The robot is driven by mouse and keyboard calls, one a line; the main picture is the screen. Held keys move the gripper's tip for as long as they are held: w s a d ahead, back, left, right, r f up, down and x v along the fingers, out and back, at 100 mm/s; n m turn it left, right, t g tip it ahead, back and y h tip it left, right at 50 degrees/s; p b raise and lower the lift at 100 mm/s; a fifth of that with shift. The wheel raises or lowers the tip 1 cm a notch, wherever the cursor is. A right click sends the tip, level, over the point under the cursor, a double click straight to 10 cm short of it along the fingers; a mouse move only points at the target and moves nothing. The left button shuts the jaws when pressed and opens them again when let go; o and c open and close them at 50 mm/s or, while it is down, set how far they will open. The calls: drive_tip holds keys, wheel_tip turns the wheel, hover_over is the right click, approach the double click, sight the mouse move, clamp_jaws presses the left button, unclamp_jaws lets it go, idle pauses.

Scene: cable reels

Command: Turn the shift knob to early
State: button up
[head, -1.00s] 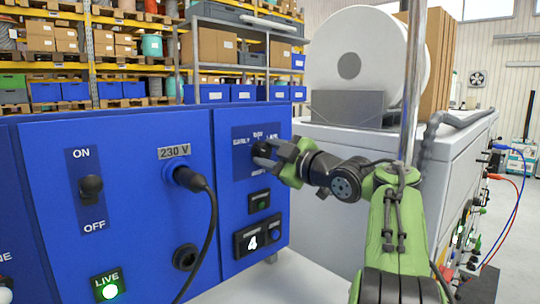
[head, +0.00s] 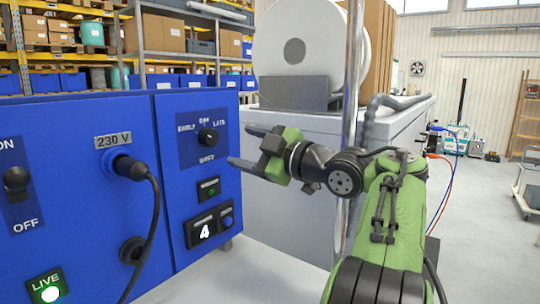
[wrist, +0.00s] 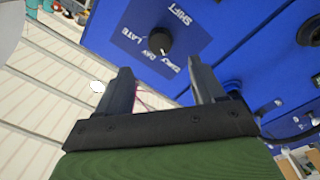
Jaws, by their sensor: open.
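The black round shift knob (head: 208,137) sits on the blue panel (head: 170,185) at the right end of the cabinet, with EARLY at its left, a middle label above, LATE at its right and SHIFT below. It also shows in the wrist view (wrist: 160,41), beyond the fingertips. A small pale mark on it there seems to face the EARLY side, but I cannot tell its exact setting. My gripper (head: 241,146) is open and empty, to the right of the knob and apart from it. Its two dark fingers also show in the wrist view (wrist: 159,68).
A black cable (head: 150,200) hangs from the 230 V socket at left. A chrome post (head: 350,110) stands behind my arm. A grey machine with a white reel (head: 325,40) lies behind.

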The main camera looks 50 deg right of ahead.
drive_tip(key=s+b, duration=0.1)
drive_tip(key=s, duration=0.5)
drive_tip(key=shift+s+d+f+b, duration=0.15)
drive_tip(key=shift+s+d+b, duration=0.1)
drive_tip(key=shift+d+b, duration=0.1)
idle(0.4)
